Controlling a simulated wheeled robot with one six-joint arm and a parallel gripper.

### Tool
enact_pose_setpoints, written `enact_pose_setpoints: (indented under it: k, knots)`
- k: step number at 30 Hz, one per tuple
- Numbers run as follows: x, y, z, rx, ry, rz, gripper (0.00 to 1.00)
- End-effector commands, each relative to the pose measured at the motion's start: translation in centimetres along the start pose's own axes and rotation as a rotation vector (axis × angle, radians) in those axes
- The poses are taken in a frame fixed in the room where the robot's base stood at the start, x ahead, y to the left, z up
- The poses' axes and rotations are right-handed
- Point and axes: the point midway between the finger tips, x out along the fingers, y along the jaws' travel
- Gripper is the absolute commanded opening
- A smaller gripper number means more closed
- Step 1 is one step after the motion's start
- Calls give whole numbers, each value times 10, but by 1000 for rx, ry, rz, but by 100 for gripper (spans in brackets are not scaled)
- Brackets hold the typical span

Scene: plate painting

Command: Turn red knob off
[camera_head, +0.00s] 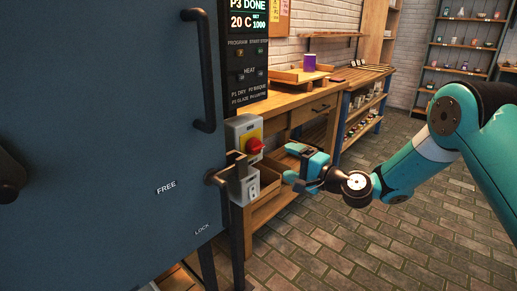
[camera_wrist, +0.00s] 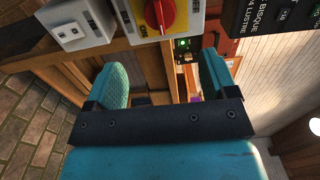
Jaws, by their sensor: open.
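The red knob (camera_head: 255,146) sits on a yellow plate on a grey switch box (camera_head: 232,131), right of the large blue door. In the wrist view the red knob (camera_wrist: 160,12) is at the top centre, partly cut off by the frame edge. My gripper (camera_head: 292,164) is in front of the box, a little below and right of the knob, and apart from it. In the wrist view my gripper's two teal fingers (camera_wrist: 164,78) are spread wide with nothing between them. The knob lies beyond the fingertips.
The blue door (camera_head: 110,120) with handles and the words FREE and LOCK fills the left. A latch bar (camera_head: 222,176) juts out just below the knob, near my gripper. A control panel (camera_head: 248,50) is above. A wooden workbench (camera_head: 300,98) stands behind; brick floor is open at right.

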Motion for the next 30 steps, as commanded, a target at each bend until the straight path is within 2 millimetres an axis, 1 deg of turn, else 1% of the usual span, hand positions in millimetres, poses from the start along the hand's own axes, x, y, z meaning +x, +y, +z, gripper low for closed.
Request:
enact_pose_setpoints:
  k: [1, 9, 12, 15, 18, 21, 29, 30]
  knots:
    - [13, -2, 2, -4, -5, -2, 79]
    - [74, -1, 2, -5, -4, -1, 79]
    - [93, -1, 2, -3, -3, -2, 79]
    - [105, 0, 1, -3, -3, 0, 79]
    - [114, 0, 1, -2, -2, 0, 79]
    - [118, 0, 0, -1, 0, 1, 79]
    - [119, 0, 0, -1, 0, 1, 79]
    - [119, 0, 0, -1, 0, 1, 74]
